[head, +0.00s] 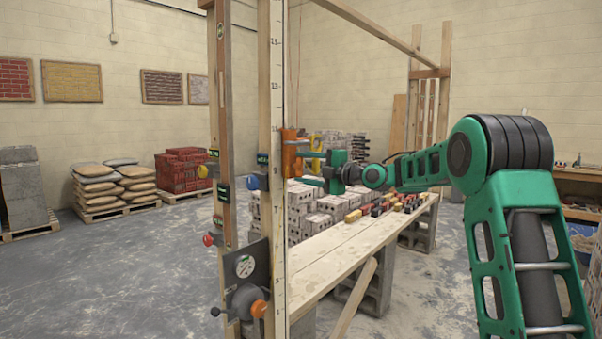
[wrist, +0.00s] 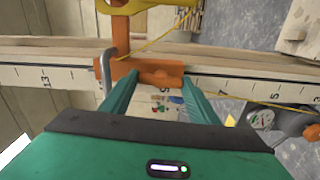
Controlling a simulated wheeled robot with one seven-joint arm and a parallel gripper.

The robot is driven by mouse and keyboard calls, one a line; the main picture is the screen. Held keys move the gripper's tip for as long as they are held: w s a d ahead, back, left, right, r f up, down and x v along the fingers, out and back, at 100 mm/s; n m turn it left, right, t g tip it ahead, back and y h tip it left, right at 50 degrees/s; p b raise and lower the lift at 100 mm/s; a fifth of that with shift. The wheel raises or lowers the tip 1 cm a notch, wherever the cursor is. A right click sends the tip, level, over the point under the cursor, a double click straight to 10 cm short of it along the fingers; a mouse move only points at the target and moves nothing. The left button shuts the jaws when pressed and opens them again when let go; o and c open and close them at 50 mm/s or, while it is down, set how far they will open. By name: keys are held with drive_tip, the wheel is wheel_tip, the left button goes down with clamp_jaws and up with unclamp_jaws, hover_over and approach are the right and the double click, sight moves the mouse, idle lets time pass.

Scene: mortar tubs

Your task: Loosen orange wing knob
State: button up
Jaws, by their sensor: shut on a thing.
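An orange knob (head: 258,309) sits low on the upright timber pole, on a grey bracket; its wing shape is too small to make out. It also shows at the right edge of the wrist view (wrist: 312,130). Higher up, an orange block (head: 289,152) sits against the pole's marked face. My gripper (head: 318,174) is at this block, well above the knob. In the wrist view my fingers (wrist: 162,80) are shut on the orange block (wrist: 152,73), one finger at each side. The exact contact is partly hidden.
A yellow string (wrist: 240,100) runs by the orange block. A grey hook (wrist: 105,70) is beside it. Blue (head: 253,182) and red (head: 208,240) knobs stand near.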

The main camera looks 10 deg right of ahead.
drive_tip(key=shift+a+n, duration=0.15)
drive_tip(key=shift+n, duration=0.35)
drive_tip(key=o, duration=1)
drive_tip(key=shift+s+r, duration=0.1)
drive_tip(key=shift+o, duration=0.2)
drive_tip(key=v, duration=1)
drive_tip(key=shift+s+d, duration=0.2)
drive_tip(key=shift+d, duration=0.1)
